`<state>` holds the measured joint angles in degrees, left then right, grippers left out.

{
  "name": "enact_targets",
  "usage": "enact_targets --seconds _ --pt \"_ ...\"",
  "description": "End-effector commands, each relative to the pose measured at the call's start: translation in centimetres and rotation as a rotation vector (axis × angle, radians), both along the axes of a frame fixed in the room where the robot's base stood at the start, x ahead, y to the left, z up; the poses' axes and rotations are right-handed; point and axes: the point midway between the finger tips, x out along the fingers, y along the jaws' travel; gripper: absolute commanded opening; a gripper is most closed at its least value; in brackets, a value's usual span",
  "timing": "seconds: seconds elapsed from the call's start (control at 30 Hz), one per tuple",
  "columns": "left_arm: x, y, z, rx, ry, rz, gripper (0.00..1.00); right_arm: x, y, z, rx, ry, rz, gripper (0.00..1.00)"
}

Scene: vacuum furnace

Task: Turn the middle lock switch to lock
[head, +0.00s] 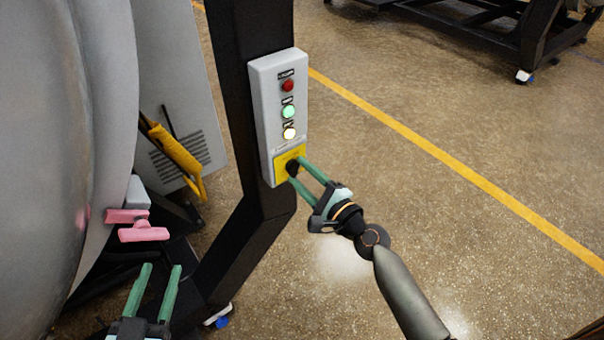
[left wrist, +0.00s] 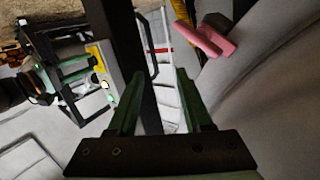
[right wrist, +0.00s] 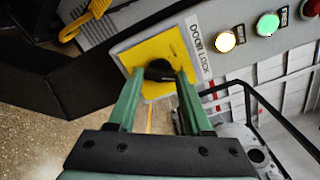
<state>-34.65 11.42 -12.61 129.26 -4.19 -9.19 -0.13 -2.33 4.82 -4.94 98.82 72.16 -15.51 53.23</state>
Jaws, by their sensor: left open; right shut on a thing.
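A grey control box (head: 266,100) is fixed to a dark post. It carries a red, a green and a lit white button in a column. Below them is a yellow plate (head: 283,157) with a black lock switch (head: 292,169). In the right wrist view, the switch (right wrist: 158,70) sits between the fingertips beside the text "DOOR LOCK". My right gripper (head: 298,171) is shut on the switch; the fingers partly hide it, and its exact angle is hard to tell. My left gripper (head: 161,267) is open and empty at the lower left, away from the box.
The dark post (head: 232,70) stands beside the large grey furnace body (head: 45,130). A pink handle (head: 143,231) sticks out near my left gripper, and a yellow part (head: 177,150) hangs behind. The floor right of the post is clear, with a yellow line (head: 430,147). A dark wheeled frame stands far back.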

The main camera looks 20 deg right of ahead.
Motion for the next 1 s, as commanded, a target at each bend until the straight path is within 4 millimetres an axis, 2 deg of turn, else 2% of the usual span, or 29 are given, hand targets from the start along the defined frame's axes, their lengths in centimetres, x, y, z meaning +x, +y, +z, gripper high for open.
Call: enact_targets --seconds 0.03,0.13,0.53,0.67,1.0 --pt "0.0 0.0 0.0 0.0 0.0 0.0 0.5 0.0 0.0 0.0 0.0 0.001 0.001 0.1" --pt "0.0 0.0 0.0 0.0 0.0 0.0 0.5 0.0 0.0 0.0 0.0 0.001 0.001 0.0" --pt "0.0 0.0 0.2 0.0 -0.018 -0.001 0.5 0.0 0.0 -0.1 -0.057 -0.019 0.001 0.0" --pt "0.1 -0.1 0.8 -0.001 -0.045 -0.004 0.5 0.0 0.0 -0.1 -0.127 -0.045 0.002 0.0" --pt "0.5 -0.2 3.8 -0.006 -0.145 -0.013 0.5 0.0 0.0 0.0 -0.411 -0.149 0.001 0.0"
